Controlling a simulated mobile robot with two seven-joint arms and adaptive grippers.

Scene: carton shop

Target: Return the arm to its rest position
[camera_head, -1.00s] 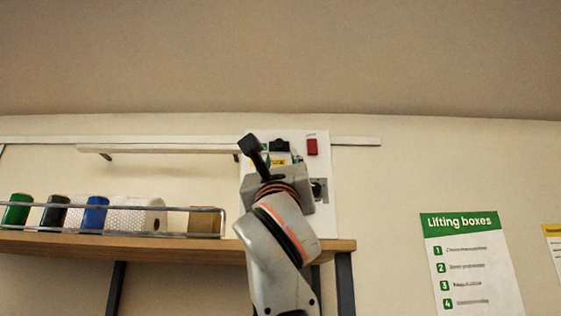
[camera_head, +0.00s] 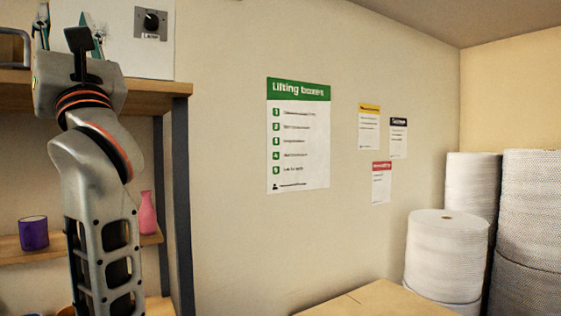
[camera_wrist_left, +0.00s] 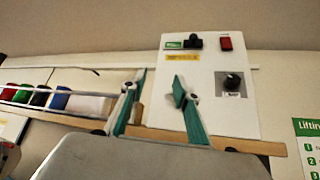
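My left arm rises along the left side of the head view, with its left gripper (camera_head: 66,25) at the top left in front of a wooden shelf unit. In the left wrist view the gripper's two teal fingers (camera_wrist_left: 157,98) stand apart with nothing between them. Beyond them is a white control panel (camera_wrist_left: 218,112) with a red switch (camera_wrist_left: 226,43) and a black knob (camera_wrist_left: 234,82). The panel (camera_head: 121,55) also shows in the head view, its knob labelled LAMP. My right gripper is in neither view.
The wooden shelf (camera_head: 165,87) has a dark post (camera_head: 181,200) close to my arm. A purple roll (camera_head: 33,233) and a pink bottle (camera_head: 147,213) stand lower down. Bubble-wrap rolls (camera_head: 446,250) stand at the right. The wall with posters (camera_head: 298,135) is clear between.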

